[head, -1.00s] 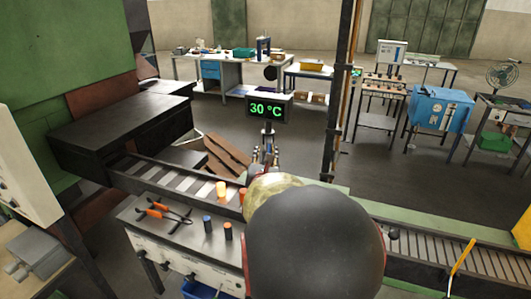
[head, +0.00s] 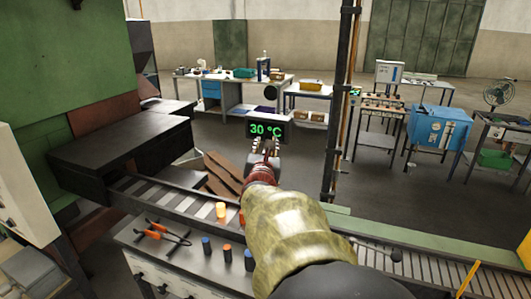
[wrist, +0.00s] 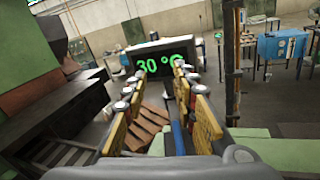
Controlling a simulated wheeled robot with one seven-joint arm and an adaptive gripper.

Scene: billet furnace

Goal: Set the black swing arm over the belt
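A thin dark bar with a round black knob (head: 396,255) lies by the right part of the roller belt (head: 440,275) in the head view; it looks like the black swing arm. Its left end is hidden behind my arm. My gripper (head: 264,147) is far to the left of it, raised in front of the temperature display. In the wrist view my gripper (wrist: 155,105) has its yellow-padded fingers spread apart, with nothing held between them. The display (wrist: 153,64), reading 30 °C, shows behind the fingertips. The left part of the belt (head: 190,205) carries light slats.
Orange-handled tongs (head: 165,232) and several small pegs (head: 206,245) are on the near bench. A dark post (head: 341,110) rises beyond the belt, right of my gripper. A yellow handle (head: 467,277) stands at the lower right.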

